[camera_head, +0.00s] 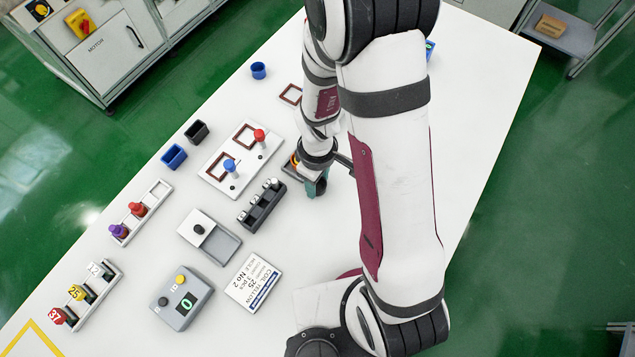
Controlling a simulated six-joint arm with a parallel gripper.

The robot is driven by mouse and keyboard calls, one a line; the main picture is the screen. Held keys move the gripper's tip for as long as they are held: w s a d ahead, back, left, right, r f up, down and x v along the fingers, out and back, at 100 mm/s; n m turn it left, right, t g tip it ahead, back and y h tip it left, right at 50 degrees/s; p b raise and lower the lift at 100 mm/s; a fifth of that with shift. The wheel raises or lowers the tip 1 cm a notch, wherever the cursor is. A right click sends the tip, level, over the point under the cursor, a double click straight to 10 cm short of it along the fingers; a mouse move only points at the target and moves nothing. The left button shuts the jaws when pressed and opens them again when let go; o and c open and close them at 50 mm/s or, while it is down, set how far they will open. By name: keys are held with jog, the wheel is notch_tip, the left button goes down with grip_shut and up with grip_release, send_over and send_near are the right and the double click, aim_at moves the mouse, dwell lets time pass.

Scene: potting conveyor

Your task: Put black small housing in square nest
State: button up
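A black open-topped square housing (196,131) stands on the white table, beside a similar blue square housing (174,156). To its right is a white plate (208,178) with two dark red square frames, the upper one (245,136) and the lower one (216,167), which look like square nests. Both frames look empty. Another dark red square frame (290,94) lies farther back, partly hidden by my arm. My gripper (317,187) points down to the right of the plate. Its fingertips are mostly hidden, so its opening and any held thing cannot be told.
Red (260,136) and blue (230,166) knobs stand up on the plate. A black holder (261,206) with several slots stands close left of my gripper. A blue round cup (258,70) is at the back. A grey button box (182,298) and a label card (254,282) are in front.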

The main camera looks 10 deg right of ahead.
grip_shut()
